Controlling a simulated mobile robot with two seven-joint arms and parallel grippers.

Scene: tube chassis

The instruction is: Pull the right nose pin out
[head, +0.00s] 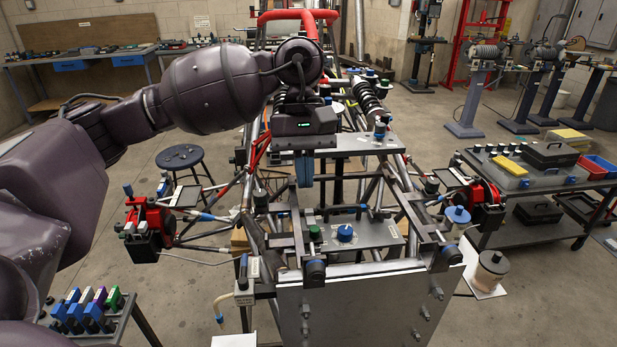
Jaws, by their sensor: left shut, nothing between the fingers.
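The tube chassis (398,212) stands in the middle, its nose end towards me, with a broad grey plate (375,305) across the front. A dark round pin head (452,254) at the plate's top right corner looks like the right nose pin. It appears seated in its bracket; its shaft is hidden. A similar dark head with blue (314,271) is at the left corner. My left gripper (304,184) points down over the chassis middle, behind and left of the right pin and well apart from it. Its blue-tipped fingers are shut and empty. My right gripper is out of view.
A blue knob (345,233) and a green-topped knob (315,233) stand on the nose tray. Red hub assemblies (150,222) flank the chassis. A trolley (548,178) with boxes is at right, a stool (180,157) at left.

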